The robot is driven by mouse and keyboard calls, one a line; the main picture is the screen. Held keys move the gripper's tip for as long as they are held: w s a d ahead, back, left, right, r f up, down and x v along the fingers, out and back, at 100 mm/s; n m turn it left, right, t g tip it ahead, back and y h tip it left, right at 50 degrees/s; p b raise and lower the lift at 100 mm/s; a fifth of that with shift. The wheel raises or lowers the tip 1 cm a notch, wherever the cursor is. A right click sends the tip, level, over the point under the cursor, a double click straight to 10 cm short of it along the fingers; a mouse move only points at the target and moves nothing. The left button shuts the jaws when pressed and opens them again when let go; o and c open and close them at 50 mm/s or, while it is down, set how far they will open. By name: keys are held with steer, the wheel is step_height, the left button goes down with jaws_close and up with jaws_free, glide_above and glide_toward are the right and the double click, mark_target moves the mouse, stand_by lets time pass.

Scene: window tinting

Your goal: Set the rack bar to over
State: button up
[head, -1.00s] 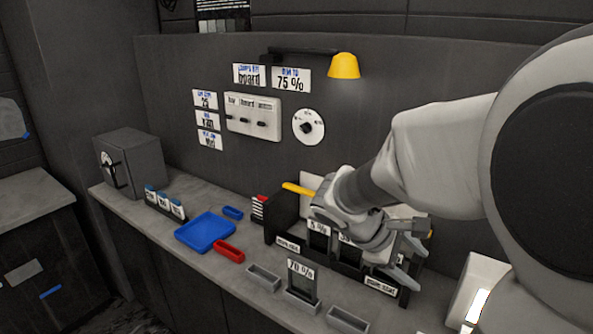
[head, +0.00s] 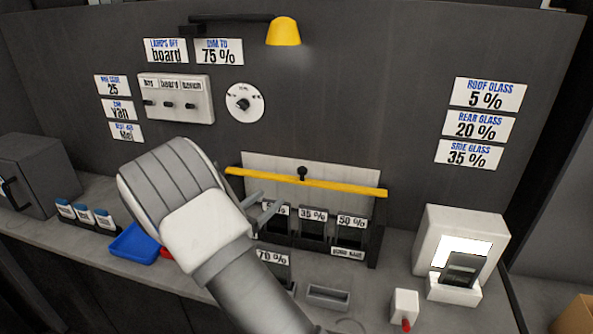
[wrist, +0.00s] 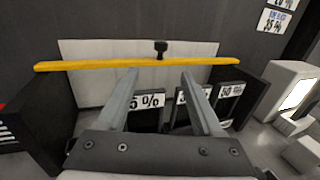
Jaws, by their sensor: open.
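The rack bar (head: 305,181) is a long yellow bar across the top of the dark rack, in front of a pale back panel (head: 270,167). A black knob (head: 302,173) stands at its middle. In the wrist view the yellow bar (wrist: 100,65) runs level across the picture, with the black knob (wrist: 160,48) above it. My gripper (head: 268,203) is open and empty at the left front of the rack. In the wrist view its two fingers (wrist: 160,75) point at the bar, apart, with the knob between them and farther off.
The rack (head: 372,240) holds several film cards marked with percentages. A 70 % card (head: 274,268) stands in front, beside an empty grey tray (head: 327,297).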

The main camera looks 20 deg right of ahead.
mark_target(299, 173)
steer(key=p+x, duration=0.2)
steer(key=x, duration=1.5)
steer(key=shift+w+d, duration=0.1)
steer(key=shift+d, duration=0.05)
jaws_close()
steer(key=shift+r, duration=0.1)
stand_by(0.6)
